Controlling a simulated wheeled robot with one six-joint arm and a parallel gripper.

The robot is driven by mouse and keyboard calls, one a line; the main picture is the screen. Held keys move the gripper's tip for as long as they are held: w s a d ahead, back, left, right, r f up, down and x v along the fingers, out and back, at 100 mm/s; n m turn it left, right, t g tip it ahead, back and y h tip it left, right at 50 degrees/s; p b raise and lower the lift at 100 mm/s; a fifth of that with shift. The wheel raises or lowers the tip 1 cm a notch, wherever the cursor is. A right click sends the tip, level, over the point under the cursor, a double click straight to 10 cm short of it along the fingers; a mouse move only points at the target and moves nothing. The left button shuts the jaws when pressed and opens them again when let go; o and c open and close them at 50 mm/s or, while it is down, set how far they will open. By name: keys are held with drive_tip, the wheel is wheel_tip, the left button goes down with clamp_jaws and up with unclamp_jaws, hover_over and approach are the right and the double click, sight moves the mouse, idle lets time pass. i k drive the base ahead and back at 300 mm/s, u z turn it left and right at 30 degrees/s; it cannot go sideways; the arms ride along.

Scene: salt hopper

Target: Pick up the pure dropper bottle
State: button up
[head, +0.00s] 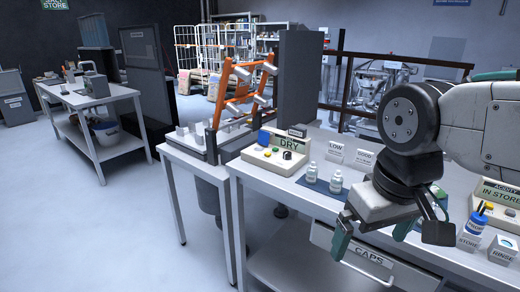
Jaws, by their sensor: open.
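Two small whitish bottles with pale caps stand upright on a dark blue mat near the front of the right-hand bench: a left bottle (311,173) and a right bottle (336,183). Their labels are too small to read, so I cannot tell which is the pure dropper bottle. My gripper (390,238) is open, its fingers spread and pointing down at the bench's front edge. It is to the right of both bottles, apart from them, with nothing visible between its fingers. My arm hides part of the bench behind it.
A DRY box with buttons (276,158) stands left of the bottles; LOW (335,149) and GOOD (364,158) signs stand behind. A CAPS drawer (360,252) is under the bench. A blue-and-white container (474,226) and RINSE block (501,251) stand right. Open floor lies left.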

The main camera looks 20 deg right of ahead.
sight(312, 171)
drive_tip(key=u, duration=0.05)
drive_tip(key=k, duration=0.65)
drive_tip(key=u, duration=0.6)
drive_tip(key=i, duration=0.95)
drive_tip(key=z, duration=0.2)
